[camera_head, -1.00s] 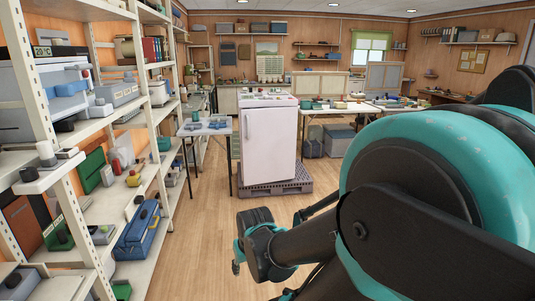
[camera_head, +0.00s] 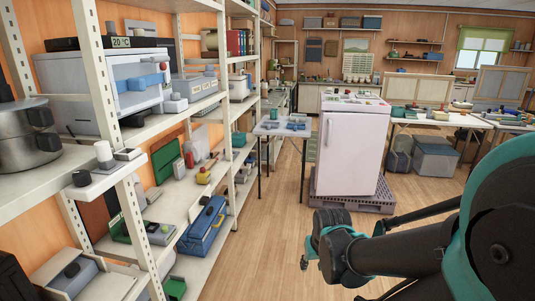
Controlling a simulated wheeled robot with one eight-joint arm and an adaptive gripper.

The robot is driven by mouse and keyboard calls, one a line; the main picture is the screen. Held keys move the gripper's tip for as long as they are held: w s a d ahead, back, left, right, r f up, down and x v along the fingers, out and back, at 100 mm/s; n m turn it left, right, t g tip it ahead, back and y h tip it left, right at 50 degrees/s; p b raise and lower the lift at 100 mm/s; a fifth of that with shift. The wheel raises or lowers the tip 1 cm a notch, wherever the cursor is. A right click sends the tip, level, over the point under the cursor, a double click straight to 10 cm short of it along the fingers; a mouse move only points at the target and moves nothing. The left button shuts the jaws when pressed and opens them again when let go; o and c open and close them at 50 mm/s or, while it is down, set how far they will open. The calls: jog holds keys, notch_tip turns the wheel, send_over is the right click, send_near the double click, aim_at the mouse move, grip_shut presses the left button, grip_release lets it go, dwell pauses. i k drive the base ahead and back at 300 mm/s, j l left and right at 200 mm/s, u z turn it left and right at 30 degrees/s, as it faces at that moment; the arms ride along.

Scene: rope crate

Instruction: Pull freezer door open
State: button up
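A white upright cabinet (camera_head: 348,150), fridge-like, stands on a dark pallet in the middle of the room. Its front door looks shut, with a slim handle near its upper left edge. The dark and teal end of my arm, with my gripper (camera_head: 307,258), is low at centre right, apart from both. Its fingers are too unclear to read.
White shelving (camera_head: 120,200) fills the left, with a steel pot (camera_head: 26,138), a blue toolbox (camera_head: 203,227) and several small items. A small table (camera_head: 283,128) stands left of the cabinet. The wooden floor (camera_head: 262,262) between shelving and my arm is clear.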

aim_at(352, 145)
jog(key=i+l, duration=0.2)
jog(key=i, duration=0.25)
jog(key=i+l, duration=0.2)
jog(key=i, duration=0.25)
jog(key=i+l, duration=0.2)
jog(key=i, duration=0.25)
jog(key=i+l, duration=0.2)
jog(key=i, duration=0.25)
